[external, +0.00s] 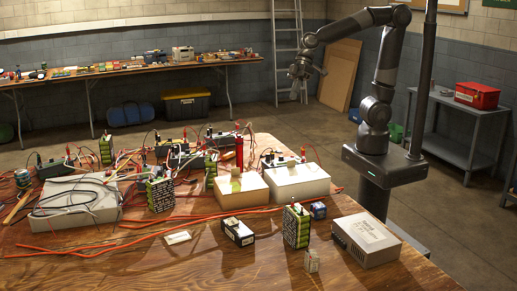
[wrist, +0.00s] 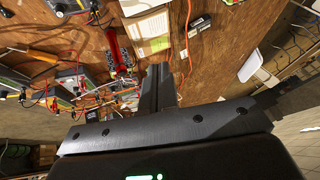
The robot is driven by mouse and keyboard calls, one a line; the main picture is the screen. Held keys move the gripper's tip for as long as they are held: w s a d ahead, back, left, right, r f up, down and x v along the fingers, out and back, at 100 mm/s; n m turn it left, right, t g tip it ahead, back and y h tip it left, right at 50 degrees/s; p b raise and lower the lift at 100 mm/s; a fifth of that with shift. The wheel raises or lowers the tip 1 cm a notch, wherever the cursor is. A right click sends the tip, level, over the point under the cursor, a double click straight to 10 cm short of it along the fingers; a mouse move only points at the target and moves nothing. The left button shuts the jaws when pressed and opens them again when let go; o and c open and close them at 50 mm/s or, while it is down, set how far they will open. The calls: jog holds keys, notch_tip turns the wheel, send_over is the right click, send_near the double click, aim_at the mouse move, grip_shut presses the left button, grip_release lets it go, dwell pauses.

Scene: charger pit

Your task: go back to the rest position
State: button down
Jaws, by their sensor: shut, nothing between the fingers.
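My gripper (external: 303,76) is raised above the far side of the wooden table (external: 130,262), well clear of everything on it in the external view. My arm is bent, with the upper part reaching left from the column and the gripper hanging at its end. In the wrist view my gripper (wrist: 158,84) is shut, with its fingers together and nothing held.
The table holds battery packs (external: 160,194), white boxes (external: 297,183), a grey box (external: 365,240) and tangled wires. A ladder (external: 287,50) and a brown board (external: 340,73) lean at the back wall. A red toolbox (external: 477,95) sits on a grey side table (external: 455,124) at right.

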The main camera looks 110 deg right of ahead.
jog(key=s+h, duration=0.3)
jog(key=s, duration=1.3)
jog(key=shift+s+d, duration=0.4)
jog(key=c, duration=2.1)
grip_release()
